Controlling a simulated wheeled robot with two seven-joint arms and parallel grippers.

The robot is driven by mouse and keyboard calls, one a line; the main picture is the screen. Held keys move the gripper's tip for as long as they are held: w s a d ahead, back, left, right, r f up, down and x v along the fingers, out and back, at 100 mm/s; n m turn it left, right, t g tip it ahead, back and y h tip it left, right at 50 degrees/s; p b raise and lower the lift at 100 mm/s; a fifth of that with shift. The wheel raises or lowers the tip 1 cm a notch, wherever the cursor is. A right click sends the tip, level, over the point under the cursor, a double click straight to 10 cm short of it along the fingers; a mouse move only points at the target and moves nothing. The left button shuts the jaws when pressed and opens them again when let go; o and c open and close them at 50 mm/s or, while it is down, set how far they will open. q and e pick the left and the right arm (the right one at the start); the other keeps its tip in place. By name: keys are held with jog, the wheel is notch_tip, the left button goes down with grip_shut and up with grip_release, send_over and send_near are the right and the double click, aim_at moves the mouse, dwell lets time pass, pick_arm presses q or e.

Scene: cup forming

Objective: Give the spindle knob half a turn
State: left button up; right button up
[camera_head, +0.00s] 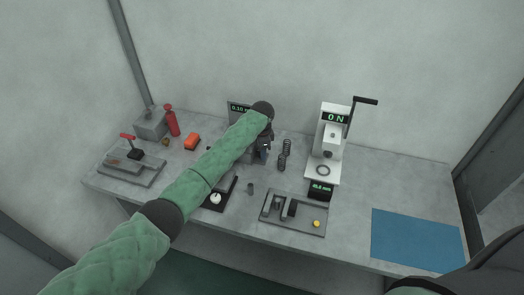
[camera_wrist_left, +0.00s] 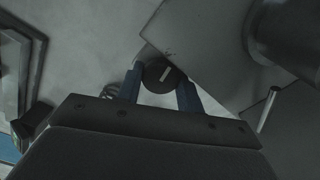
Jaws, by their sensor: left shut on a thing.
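The spindle knob (camera_wrist_left: 164,75) is a dark round cap with a pale mark across its top, in the left wrist view. My left gripper (camera_wrist_left: 160,84) has a blue finger on each side of the knob and is shut on it. In the head view my left gripper (camera_head: 265,148) is at the grey machine (camera_head: 239,104) with a green-lit display at the back of the bench. My green sleeve and dark wrist hide most of that machine and the knob there. My right gripper is not seen; only a bit of my right arm shows at the lower right.
A white press (camera_head: 328,140) with a black lever and an "0 N" display stands right of the machine. Dark springs (camera_head: 285,150) stand between them. A tray (camera_head: 295,226) with small parts lies in front. A blue mat (camera_head: 417,238) lies clear at right.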

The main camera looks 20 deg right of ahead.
pick_arm(q)
jog(key=o, duration=0.7)
jog(key=shift+r, duration=0.1)
jog(key=shift+r+b, duration=0.35)
jog(key=shift+r, duration=0.15)
notch_tip(320, 180, up, 6)
jog(key=shift+f+b, duration=0.1)
jog(key=shift+b, duration=1)
jog(key=shift+r, duration=0.5)
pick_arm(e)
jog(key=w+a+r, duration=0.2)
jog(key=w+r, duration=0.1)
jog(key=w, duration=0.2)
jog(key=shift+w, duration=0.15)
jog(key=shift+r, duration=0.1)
